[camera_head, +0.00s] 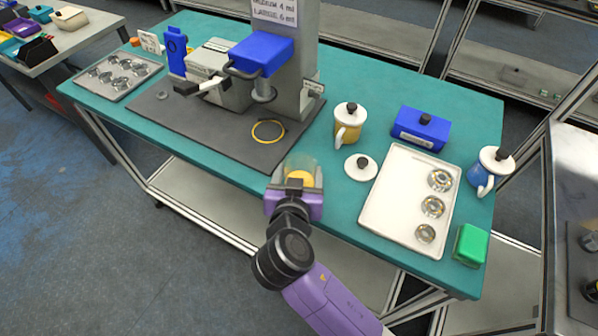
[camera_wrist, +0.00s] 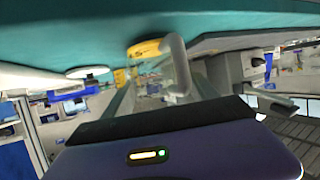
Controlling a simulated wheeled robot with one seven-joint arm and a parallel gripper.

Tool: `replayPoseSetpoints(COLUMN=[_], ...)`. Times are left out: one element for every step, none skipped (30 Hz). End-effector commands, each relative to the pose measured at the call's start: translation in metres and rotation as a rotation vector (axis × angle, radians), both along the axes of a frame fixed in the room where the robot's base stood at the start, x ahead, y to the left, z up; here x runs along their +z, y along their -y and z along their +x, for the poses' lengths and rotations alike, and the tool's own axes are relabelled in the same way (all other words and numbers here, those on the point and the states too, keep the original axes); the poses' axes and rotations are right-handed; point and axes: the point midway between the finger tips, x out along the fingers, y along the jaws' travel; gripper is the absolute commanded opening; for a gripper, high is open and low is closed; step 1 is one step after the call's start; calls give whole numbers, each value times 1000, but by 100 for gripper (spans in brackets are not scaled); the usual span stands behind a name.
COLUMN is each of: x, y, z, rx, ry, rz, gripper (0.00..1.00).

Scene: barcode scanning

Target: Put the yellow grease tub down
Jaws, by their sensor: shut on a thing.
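The yellow grease tub (camera_head: 301,179) appears as a yellow disc inside see-through walls, at the table's front edge in the head view. My gripper (camera_head: 296,186) is shut on it from the front. In the tilted wrist view, its yellow part (camera_wrist: 143,48) shows close to the teal table surface (camera_wrist: 75,40), with a pale curved handle beside it. I cannot tell whether the tub touches the table. The teal table (camera_head: 330,205) has bare surface just right of the tub.
A loose white lid (camera_head: 360,167) and a yellow lidded mug (camera_head: 347,130) stand right of the tub. A white tray (camera_head: 385,215) with metal rings lies farther right. A dark mat (camera_head: 200,130) bears a yellow ring (camera_head: 268,131) and the grey machine (camera_head: 290,70).

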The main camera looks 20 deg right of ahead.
Motion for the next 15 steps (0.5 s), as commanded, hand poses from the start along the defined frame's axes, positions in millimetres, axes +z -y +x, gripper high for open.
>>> replayPoseSetpoints(x=[-1, -1, -1, -1, -1, -1, -1, -1, -2, -3, -5, -6, -4, -4, -4], y=[0, 0, 0, 0, 0, 0, 0, 0, 0, 0, 0, 0, 0, 0, 0], z=[0, 0, 0, 0, 0, 0, 0, 0, 0, 0, 0, 0, 0, 0, 0], rx=[0, 0, 0, 1, 1, 1, 1, 1, 1, 1, 1, 1, 1, 1, 1], ry=[1, 1, 1, 2, 2, 2, 2, 2, 2, 2, 2, 2, 1, 1, 0], rz=[-1, -1, 0, 1, 1, 1, 1, 1, 1, 1, 1, 1, 1, 1, 0], gripper=[25, 25, 25, 25, 25, 25, 25, 25, 25, 25, 25, 25, 73, 79, 87])
